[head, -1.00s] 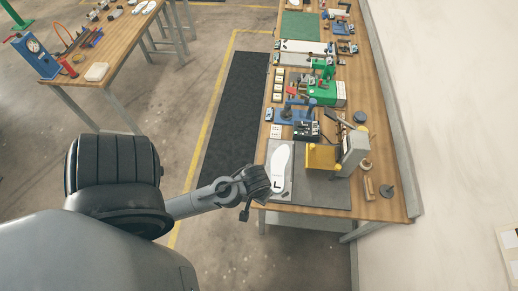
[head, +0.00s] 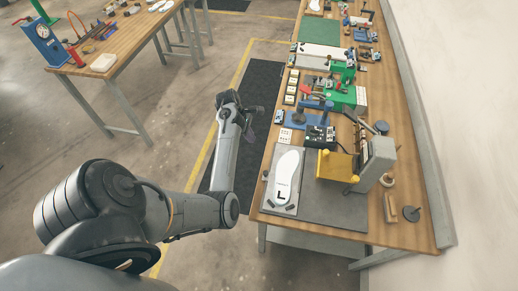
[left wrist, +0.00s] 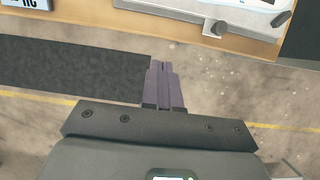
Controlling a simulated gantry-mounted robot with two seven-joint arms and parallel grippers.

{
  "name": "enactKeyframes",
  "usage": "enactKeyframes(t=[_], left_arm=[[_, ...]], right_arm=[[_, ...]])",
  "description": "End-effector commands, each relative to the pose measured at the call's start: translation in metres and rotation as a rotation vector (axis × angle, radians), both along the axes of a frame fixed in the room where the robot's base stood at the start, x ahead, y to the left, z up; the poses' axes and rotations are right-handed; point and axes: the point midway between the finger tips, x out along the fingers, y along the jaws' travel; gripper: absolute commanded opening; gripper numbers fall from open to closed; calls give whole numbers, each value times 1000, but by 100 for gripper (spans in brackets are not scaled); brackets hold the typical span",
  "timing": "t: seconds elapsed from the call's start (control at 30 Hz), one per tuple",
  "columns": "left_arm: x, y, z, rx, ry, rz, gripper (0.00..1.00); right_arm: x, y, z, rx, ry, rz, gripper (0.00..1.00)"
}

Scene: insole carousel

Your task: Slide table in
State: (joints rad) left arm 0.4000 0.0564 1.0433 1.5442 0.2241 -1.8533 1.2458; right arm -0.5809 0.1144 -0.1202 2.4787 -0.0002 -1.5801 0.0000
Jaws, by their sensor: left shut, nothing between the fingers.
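The sliding table (head: 268,197) is a light grey plate at the near left of the workbench, on a darker grey base plate (head: 330,212). A white insole (head: 287,176) marked L lies on it. A press with a yellow head (head: 335,166) stands to its right. My left gripper (head: 250,112) is beyond and to the left of the sliding table, beside the bench edge and apart from it. In the left wrist view, its purple-grey fingers (left wrist: 165,84) are together and empty, and the table's edge with a round knob (left wrist: 218,28) shows at the top. My right gripper is not in view.
The wooden workbench (head: 400,238) carries a black control box (head: 320,137), a green fixture (head: 343,99) and several small parts. A dark floor mat (head: 262,78) lies along its left side. A second bench (head: 125,50) stands at the upper left. The floor between them is clear.

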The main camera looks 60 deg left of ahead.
Motion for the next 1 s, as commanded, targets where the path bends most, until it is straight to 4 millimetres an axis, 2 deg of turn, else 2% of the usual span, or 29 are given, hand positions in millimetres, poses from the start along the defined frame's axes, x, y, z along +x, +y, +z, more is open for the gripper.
enactKeyframes(t=[0.17,0.6,0.8,1.0], left_arm=[[7,-5,-16,-2,-2,-1,0],[29,-23,-89,-2,-1,-1,0],[49,-39,-87,2,-3,-3,0],[59,-46,-88,3,-2,-2,0]], right_arm=[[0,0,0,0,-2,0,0],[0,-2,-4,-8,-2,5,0],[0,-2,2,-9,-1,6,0],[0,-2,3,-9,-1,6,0]])
